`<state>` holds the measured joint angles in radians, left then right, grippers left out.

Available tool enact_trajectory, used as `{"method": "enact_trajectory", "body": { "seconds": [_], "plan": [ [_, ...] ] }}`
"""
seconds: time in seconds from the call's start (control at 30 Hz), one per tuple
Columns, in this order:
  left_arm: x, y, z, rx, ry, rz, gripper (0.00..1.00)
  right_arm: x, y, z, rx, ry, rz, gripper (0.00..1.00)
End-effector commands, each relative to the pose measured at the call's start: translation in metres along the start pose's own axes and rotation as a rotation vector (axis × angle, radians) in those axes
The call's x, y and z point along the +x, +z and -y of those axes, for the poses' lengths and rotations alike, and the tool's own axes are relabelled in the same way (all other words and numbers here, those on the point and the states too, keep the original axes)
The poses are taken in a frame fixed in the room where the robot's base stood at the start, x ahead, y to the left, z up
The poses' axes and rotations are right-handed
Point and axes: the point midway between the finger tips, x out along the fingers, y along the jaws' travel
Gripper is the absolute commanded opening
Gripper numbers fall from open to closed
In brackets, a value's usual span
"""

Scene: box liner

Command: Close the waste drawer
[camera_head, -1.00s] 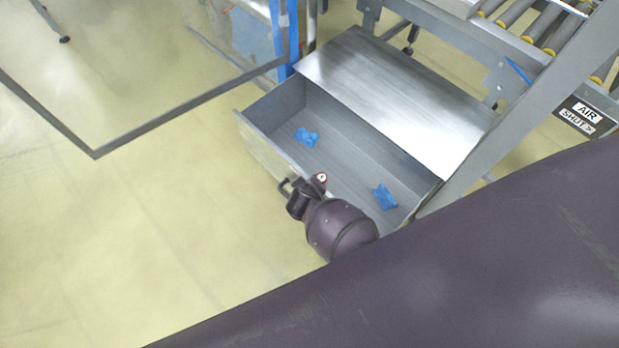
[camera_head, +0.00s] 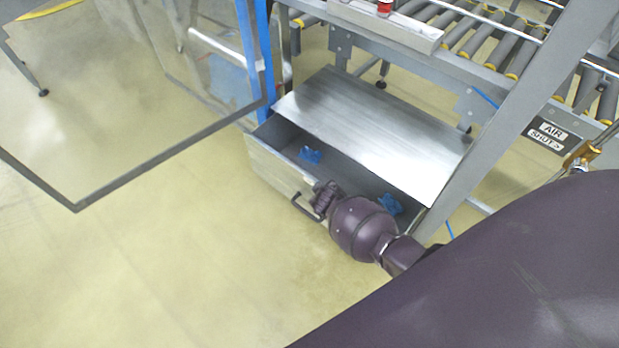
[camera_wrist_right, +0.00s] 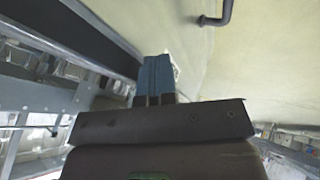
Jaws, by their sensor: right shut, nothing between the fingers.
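The waste drawer (camera_head: 275,172) is a grey metal box partly open below a flat metal cover (camera_head: 375,130). Its dark bar handle (camera_head: 305,208) sticks out from the front panel and also shows at the top of the wrist view (camera_wrist_right: 215,18). Two crumpled blue pieces lie inside, one at the left (camera_head: 310,155) and one at the right (camera_head: 390,204). My right gripper (camera_head: 326,190) is at the drawer's front edge, just beside the handle and not around it. Its blue fingers (camera_wrist_right: 154,78) are together and empty. Contact with the panel is unclear. My left gripper is out of view.
A roller conveyor (camera_head: 490,45) stands behind the drawer. A slanted grey post (camera_head: 500,125) rises at its right. A clear panel with a dark frame (camera_head: 140,170) stands at the left. The floor (camera_head: 190,260) in front is open.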

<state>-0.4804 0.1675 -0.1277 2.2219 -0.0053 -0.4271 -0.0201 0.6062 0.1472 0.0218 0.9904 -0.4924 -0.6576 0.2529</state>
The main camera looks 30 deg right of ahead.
Motion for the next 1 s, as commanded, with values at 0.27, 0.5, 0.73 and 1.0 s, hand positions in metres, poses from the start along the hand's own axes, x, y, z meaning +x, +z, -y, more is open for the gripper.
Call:
{"method": "enact_trajectory", "body": {
  "seconds": [0.27,0.5,0.73,1.0],
  "plan": [
    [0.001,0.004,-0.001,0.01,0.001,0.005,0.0,0.031,0.002,-0.056,-0.001,0.001,0.003,0.0],
    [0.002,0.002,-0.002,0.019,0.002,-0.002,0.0,0.045,0.002,-0.083,-0.002,0.0,0.002,0.0],
    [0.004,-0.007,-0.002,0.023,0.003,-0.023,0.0,0.049,0.001,-0.091,0.0,-0.001,0.0,0.0],
    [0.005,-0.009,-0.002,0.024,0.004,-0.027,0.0,0.049,0.0,-0.092,0.0,-0.001,0.0,0.0]
  ]
}}
